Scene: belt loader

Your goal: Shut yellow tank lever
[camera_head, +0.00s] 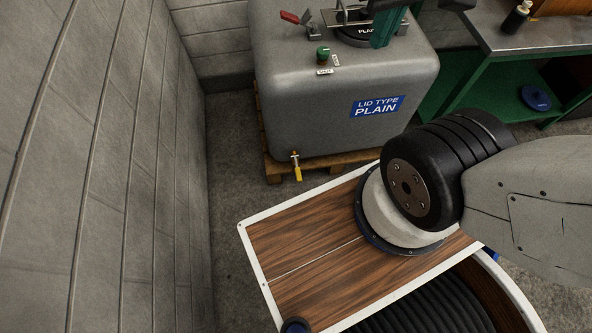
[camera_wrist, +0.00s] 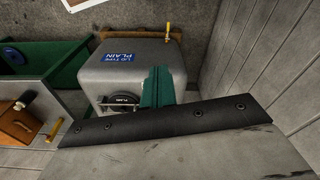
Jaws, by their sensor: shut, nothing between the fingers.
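The grey tank (camera_head: 310,110) stands on a wooden pallet and bears a blue label reading LID TYPE PLAIN. The yellow lever (camera_head: 298,173) hangs down from a small brass valve low on the tank's near face. In the wrist view the yellow lever (camera_wrist: 168,28) sticks out past the tank's far edge, beyond the label. My gripper (camera_head: 386,28) is teal and hovers by the black lid on the tank's top, well above and behind the lever. In the wrist view my gripper (camera_wrist: 156,85) is shut and empty, apart from the lever.
A red-handled clamp (camera_head: 290,17) and a green knob (camera_head: 323,52) are on the tank's top beside the black lid (camera_head: 362,34). A green bench (camera_head: 465,75) stands to the right. A grey block wall (camera_head: 100,160) runs along the left. Bare floor (camera_head: 228,150) lies between wall and tank.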

